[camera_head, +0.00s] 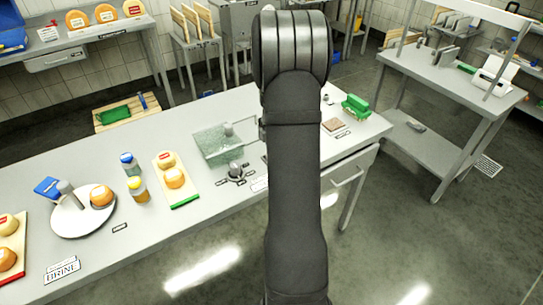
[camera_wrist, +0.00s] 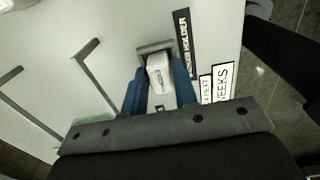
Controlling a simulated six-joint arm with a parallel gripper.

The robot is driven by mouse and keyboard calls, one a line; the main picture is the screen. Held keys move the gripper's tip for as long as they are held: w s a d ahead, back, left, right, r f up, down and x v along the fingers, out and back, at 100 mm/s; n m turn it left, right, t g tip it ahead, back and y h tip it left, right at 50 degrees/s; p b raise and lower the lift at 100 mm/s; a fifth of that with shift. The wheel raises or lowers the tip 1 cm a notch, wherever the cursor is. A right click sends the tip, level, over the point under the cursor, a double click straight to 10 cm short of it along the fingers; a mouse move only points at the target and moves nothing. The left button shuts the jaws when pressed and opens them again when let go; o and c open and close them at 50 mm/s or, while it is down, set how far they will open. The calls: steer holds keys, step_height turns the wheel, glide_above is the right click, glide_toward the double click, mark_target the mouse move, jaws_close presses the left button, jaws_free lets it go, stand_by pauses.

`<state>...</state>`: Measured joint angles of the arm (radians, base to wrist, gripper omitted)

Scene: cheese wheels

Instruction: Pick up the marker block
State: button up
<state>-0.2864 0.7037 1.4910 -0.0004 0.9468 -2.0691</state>
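In the head view my arm covers the gripper, the block and the holder.
White labels (camera_wrist: 221,83) lie right of the holder, and thin grey bent rods (camera_wrist: 85,48) stand to the left. On the steel table (camera_head: 150,240) are a glass-like slab (camera_head: 212,147), a cheese board (camera_head: 183,199), bottles (camera_head: 138,189), a round plate (camera_head: 70,222) and a green object (camera_head: 355,106).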

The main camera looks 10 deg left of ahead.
jaws_close()
